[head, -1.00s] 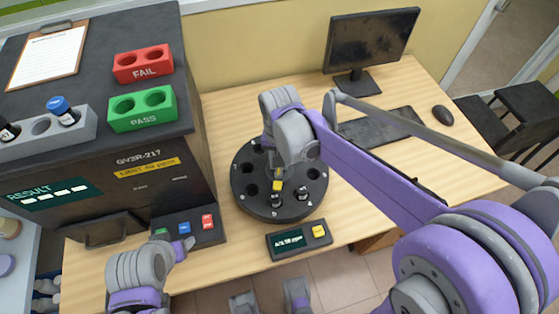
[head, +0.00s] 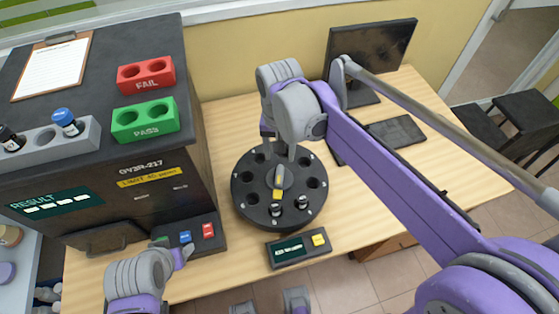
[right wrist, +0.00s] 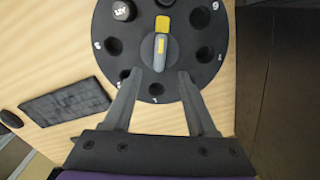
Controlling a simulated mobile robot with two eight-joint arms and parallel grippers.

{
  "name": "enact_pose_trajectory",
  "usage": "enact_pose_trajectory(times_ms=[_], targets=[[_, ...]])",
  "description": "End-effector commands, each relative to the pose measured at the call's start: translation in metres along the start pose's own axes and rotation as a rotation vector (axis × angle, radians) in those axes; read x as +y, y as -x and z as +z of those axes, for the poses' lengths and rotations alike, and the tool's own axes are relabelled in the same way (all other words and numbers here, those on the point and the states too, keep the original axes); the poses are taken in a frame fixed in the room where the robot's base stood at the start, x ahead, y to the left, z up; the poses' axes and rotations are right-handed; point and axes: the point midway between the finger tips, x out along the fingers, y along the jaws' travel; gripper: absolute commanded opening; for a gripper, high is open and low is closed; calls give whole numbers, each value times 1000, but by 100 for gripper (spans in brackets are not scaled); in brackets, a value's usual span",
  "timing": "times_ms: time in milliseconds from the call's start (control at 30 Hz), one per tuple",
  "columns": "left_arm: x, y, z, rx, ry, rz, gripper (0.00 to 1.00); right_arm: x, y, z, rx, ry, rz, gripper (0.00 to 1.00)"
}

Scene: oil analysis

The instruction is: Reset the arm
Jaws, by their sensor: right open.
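My right gripper (head: 279,148) hangs over the back part of the round black carousel (head: 247,213), its jaws apart and empty. In the right wrist view its two fingers (right wrist: 159,76) are spread on either side of the carousel's grey centre knob with a yellow end (right wrist: 160,48). No vial is between them. My left gripper (head: 180,258) is low at the left, beside the buttons of the dark analyser. Its jaws are too hidden to judge.
Two vials stand in the carousel's front holes, one of them here (head: 302,203). A small display box (head: 291,251) lies in front. The analyser (head: 150,215) with red (head: 146,74) and green (head: 145,119) racks fills the left. A monitor (head: 371,55) and keyboard (head: 396,131) stand behind.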

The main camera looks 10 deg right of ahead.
Motion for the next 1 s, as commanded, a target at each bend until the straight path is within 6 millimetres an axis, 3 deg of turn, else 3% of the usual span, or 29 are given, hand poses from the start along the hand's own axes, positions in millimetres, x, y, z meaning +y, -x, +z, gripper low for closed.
enact_pose_trajectory(times_ms=[200,767,867,1000], targets=[[0,2,-1,1,0,0,64,0,17,0,0,0,0,57],[0,2,-1,1,0,0,64,1,18,1,2,2,-1,57],[0,5,-4,2,0,0,64,9,19,7,25,18,-13,57],[0,14,-11,7,0,0,64,36,19,29,107,85,-49,57]])
